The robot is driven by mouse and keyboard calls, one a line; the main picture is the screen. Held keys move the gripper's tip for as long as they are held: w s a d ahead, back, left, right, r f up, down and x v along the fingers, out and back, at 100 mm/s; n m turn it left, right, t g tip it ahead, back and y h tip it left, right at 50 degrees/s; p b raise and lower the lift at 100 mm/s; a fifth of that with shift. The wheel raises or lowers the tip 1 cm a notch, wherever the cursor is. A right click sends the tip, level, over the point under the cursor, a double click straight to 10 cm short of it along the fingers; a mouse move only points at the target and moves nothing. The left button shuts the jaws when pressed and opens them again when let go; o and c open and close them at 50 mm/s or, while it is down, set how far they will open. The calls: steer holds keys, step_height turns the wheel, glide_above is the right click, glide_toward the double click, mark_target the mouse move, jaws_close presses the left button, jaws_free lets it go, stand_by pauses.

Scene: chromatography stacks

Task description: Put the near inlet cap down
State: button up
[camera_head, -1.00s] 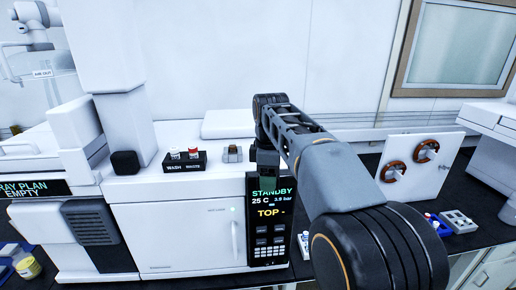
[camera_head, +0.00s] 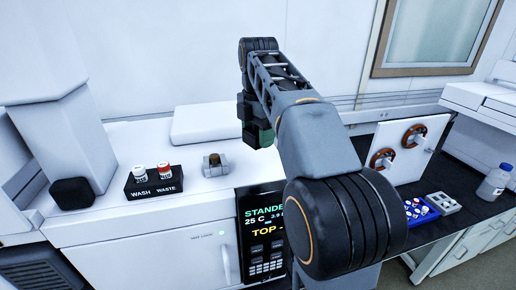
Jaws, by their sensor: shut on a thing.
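My gripper (camera_head: 257,138) is at the end of the arm, above the back right of the white instrument's top. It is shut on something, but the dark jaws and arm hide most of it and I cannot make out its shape. A dark green patch shows at the jaws; I cannot tell whether it is the cap or part of the gripper. A small grey fitting (camera_head: 217,169) with a brown top (camera_head: 214,159) stands on the instrument top, left of my gripper and apart from it.
A black rack (camera_head: 154,184) holds a white-capped and a red-capped vial left of the fitting. A white slab (camera_head: 219,122) lies behind. A blue vial tray (camera_head: 421,210), a grey block (camera_head: 444,203) and a bottle (camera_head: 493,183) stand on the dark bench at right. Bare white top surrounds the fitting.

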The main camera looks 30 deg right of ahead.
glide_above(258, 161)
steer(key=f, duration=0.4)
steer(key=shift+s+f+p, duration=0.2)
steer(key=shift+f+p, duration=0.1)
steer(key=shift+f, duration=0.05)
steer(key=shift+w+f, duration=0.2)
steer(key=shift+f, duration=1.6)
steer(key=shift+f, duration=0.2)
steer(key=o, duration=0.9)
steer(key=shift+r, duration=0.1)
step_height(258, 161, up, 12)
steer(key=shift+r+p, duration=0.15)
steer(key=shift+p, duration=0.65)
